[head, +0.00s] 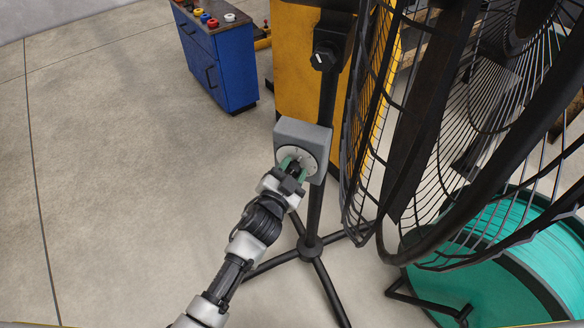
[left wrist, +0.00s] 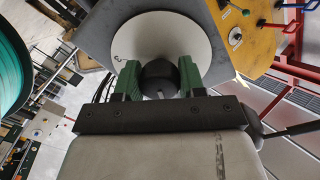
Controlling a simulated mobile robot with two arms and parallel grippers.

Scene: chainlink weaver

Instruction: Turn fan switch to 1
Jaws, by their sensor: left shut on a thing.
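The fan switch is a grey box (head: 301,133) on the black fan stand, with a round white dial plate (head: 308,156) on its face. In the left wrist view the white dial plate (left wrist: 150,42) shows with a dark knob (left wrist: 158,77) at its middle. My left gripper (head: 292,165) is at the dial, its green fingers shut on the knob from both sides; they also show in the left wrist view (left wrist: 158,80). The gripper hides part of the dial, and I cannot read which number the knob points to. My right gripper is not in view.
The large black fan cage (head: 400,130) stands close on the right of the switch. The stand's legs (head: 312,253) spread over the floor below. A teal spool (head: 530,270) is at the lower right, a blue cabinet (head: 228,70) at the back. The floor on the left is clear.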

